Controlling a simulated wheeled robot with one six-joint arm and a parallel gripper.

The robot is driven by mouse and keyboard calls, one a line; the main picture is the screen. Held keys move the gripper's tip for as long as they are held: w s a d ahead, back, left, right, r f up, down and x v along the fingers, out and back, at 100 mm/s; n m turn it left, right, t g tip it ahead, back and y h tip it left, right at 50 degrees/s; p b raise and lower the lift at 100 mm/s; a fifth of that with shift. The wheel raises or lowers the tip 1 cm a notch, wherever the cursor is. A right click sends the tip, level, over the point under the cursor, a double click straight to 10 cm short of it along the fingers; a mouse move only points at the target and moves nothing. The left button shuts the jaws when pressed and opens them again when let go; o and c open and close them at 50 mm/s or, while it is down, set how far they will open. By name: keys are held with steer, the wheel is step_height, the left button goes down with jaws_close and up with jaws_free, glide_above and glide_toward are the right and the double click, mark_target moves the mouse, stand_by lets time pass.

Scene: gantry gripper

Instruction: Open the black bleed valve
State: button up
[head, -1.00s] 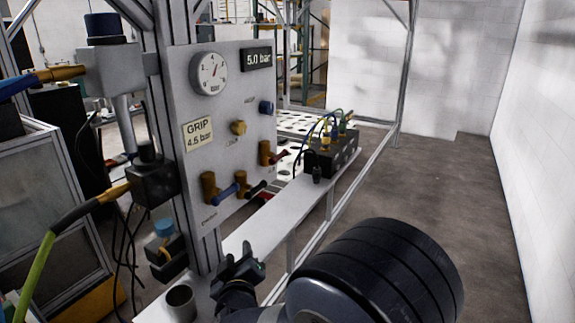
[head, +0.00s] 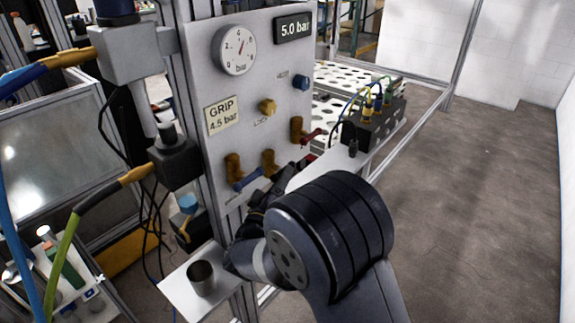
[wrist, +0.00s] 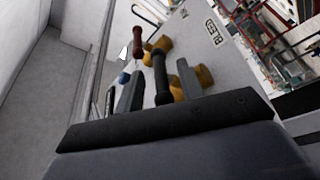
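My gripper (head: 268,192) is at the lower part of the panel and hides most of this handle in the head view. In the wrist view my gripper (wrist: 158,88) is open, with one finger on each side of the black handle. I see gaps on both sides. I cannot tell how deep the handle sits between the fingers.
A black block with cables (head: 375,122) stands on the rail right of the panel. The pressure gauge (head: 234,50) and 5.0 bar display (head: 293,27) are higher up. The floor at right is clear.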

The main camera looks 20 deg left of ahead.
steer(key=shift+x, duration=1.85)
steer(key=shift+c, duration=0.6)
jaws_close()
